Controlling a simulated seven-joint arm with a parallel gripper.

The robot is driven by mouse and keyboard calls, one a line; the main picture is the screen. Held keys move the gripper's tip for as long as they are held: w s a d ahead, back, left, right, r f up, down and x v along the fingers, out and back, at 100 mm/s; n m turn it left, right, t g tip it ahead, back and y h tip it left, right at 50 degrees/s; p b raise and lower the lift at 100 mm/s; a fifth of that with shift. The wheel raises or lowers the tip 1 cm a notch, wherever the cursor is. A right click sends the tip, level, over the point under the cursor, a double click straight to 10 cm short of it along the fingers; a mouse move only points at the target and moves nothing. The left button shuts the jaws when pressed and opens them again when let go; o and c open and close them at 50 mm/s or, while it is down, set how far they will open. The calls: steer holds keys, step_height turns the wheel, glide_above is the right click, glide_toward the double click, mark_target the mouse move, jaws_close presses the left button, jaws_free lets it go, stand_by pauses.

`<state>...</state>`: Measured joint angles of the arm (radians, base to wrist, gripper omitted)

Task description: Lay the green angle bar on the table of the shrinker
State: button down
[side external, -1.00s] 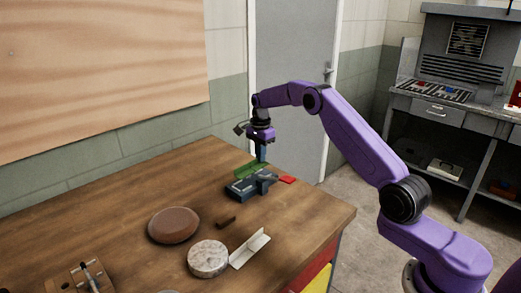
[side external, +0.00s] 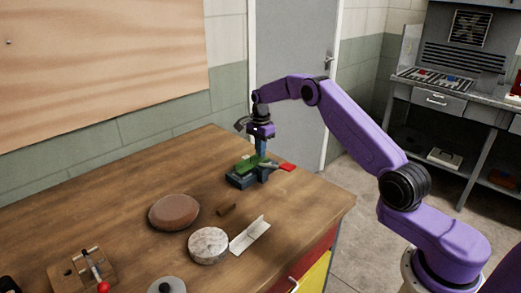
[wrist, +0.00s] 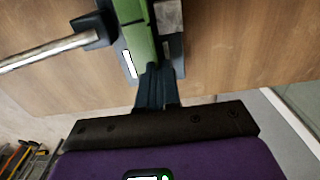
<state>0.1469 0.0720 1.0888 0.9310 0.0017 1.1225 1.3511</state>
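The green angle bar (side external: 249,163) is in my gripper (side external: 261,155), at the top of the dark shrinker (side external: 240,181). In the side view it overlaps the shrinker's upper part. I cannot tell whether it touches the shrinker's table. In the wrist view the bar (wrist: 136,32) runs from the fingertips (wrist: 156,72) up past the top edge. The fingers are close together on the bar's near end. Part of the shrinker (wrist: 178,52) shows beneath and beside it. The shrinker's lever has a red grip (side external: 287,167) pointing right.
A brown round pad (side external: 174,212), a pale round block (side external: 208,245), a small brown block (side external: 227,210) and a pale angle piece (side external: 250,235) lie nearer on the wooden bench (side external: 130,200). A lever fixture (side external: 85,270) stands at front left. The bench left of the shrinker is clear.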

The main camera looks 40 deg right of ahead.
steer(key=shift+f, duration=0.75)
stand_by(0.4)
steer(key=c, duration=1.3)
jaws_free()
steer(key=shift+o, duration=0.2)
step_height(320, 180, up, 18)
steer(key=shift+f, duration=0.25)
